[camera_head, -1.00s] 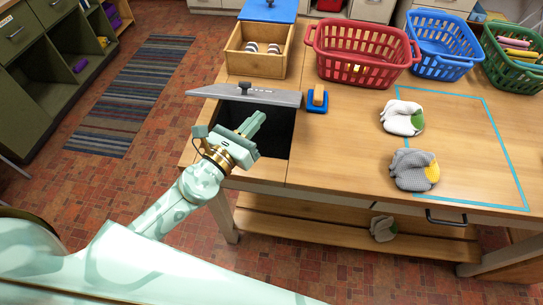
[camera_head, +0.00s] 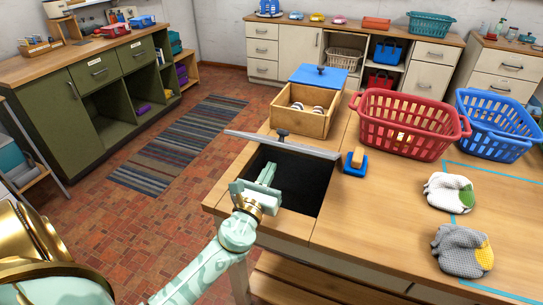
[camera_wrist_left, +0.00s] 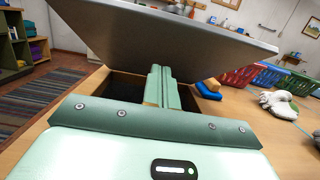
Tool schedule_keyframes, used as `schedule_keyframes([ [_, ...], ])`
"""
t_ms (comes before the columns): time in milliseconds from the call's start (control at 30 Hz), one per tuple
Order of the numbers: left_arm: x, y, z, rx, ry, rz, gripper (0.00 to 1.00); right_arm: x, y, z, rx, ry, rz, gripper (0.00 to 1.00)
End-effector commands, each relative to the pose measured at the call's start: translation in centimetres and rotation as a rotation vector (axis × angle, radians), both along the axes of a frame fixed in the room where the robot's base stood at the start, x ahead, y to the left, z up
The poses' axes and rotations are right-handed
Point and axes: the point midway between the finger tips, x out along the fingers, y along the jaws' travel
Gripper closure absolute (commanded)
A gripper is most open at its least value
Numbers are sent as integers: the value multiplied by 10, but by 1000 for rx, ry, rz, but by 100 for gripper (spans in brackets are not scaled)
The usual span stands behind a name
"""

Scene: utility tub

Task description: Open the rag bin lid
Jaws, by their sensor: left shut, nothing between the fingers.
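The rag bin lid (camera_head: 310,150) is a grey panel with a black knob (camera_head: 282,133). It is tilted up along the far side of the dark square bin opening (camera_head: 308,185) in the wooden worktop. My left gripper (camera_head: 267,172) is pale green, shut and empty, over the left part of the opening on the near side of the lid. In the left wrist view the lid (camera_wrist_left: 160,35) slopes above the shut fingers (camera_wrist_left: 160,82). Whether the fingertips touch its underside I cannot tell. My right gripper is out of view.
A wooden box (camera_head: 303,112) with a raised blue lid stands behind the bin. A blue-and-tan brush or block (camera_head: 355,163) sits right of the opening. A red basket (camera_head: 405,130), a blue basket (camera_head: 495,130) and gloves (camera_head: 462,250) occupy the worktop's right side.

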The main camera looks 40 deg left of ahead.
Motion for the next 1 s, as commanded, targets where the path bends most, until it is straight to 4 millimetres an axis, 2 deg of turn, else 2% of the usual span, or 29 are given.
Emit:
schedule_keyframes([
  [33, 4, 1, 14, -2, -5, 1, 100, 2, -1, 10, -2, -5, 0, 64],
  [200, 16, 4, 29, -1, -3, 1, 100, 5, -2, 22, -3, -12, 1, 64],
  [767, 20, 5, 33, -1, 3, 0, 100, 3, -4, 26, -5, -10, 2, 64],
  [867, 22, 5, 38, -4, 9, 0, 100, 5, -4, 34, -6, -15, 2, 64],
  [1000, 26, 6, 52, -9, 35, 0, 100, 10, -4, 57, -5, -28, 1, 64],
])
